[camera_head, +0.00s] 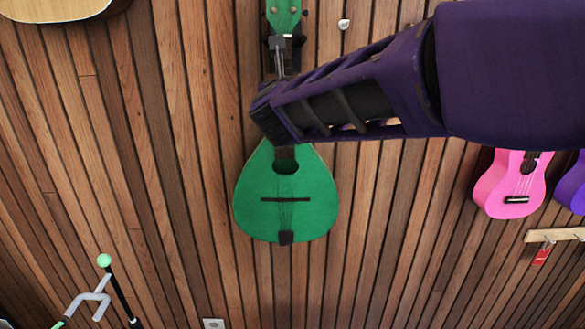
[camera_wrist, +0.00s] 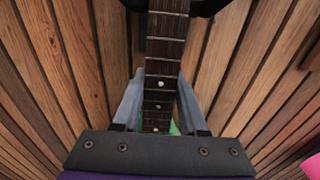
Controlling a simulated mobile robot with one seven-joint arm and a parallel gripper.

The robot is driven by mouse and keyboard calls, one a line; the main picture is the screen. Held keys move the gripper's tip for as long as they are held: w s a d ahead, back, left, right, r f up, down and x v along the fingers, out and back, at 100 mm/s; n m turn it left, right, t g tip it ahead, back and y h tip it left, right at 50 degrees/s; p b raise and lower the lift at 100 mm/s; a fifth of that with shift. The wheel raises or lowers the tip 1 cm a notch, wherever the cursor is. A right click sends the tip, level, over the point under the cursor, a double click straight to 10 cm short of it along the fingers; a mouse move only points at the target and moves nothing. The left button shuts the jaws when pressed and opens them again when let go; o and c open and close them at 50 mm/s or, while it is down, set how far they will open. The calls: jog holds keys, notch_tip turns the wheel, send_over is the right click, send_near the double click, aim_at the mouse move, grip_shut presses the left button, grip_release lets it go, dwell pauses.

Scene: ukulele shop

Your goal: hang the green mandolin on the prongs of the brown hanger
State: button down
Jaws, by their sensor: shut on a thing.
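The green mandolin (camera_head: 285,205) is upright in front of the slatted wall, body down and green headstock (camera_head: 283,15) at the top edge. My gripper (camera_head: 281,62) is shut on its neck, between body and headstock; my arm covers part of the neck. In the wrist view the gripper's two grey fingers (camera_wrist: 160,95) flank the dark fretted neck (camera_wrist: 165,50). Dark prong-like parts (camera_head: 301,41) sit beside the neck just below the headstock, and dark shapes (camera_wrist: 205,6) also show at the wrist view's top. The hanger's brown part is not clearly visible; I cannot tell whether the prongs bear the headstock.
A pink ukulele (camera_head: 511,184) and a purple one (camera_head: 573,186) hang at right, above a small wooden rail (camera_head: 553,235) with a red tag. A pale instrument (camera_head: 58,9) is at upper left.

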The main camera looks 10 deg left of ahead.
jog(key=shift+b+v, duration=0.7)
jog(key=shift+v, duration=1.25)
jog(key=shift+s+r, duration=0.1)
jog(key=shift+r, duration=0.05)
jog(key=shift+b+v, duration=0.6)
jog(key=shift+v, duration=2.25)
jog(key=shift+d+f, duration=0.15)
jog(key=shift+f, duration=0.1)
jog(key=shift+r+p+x, duration=0.15)
jog(key=shift+p+x, duration=0.05)
jog(key=shift+x, duration=1)
jog(key=shift+r+p+x, duration=0.15)
jog(key=shift+p+x, duration=0.05)
jog(key=shift+x, duration=0.95)
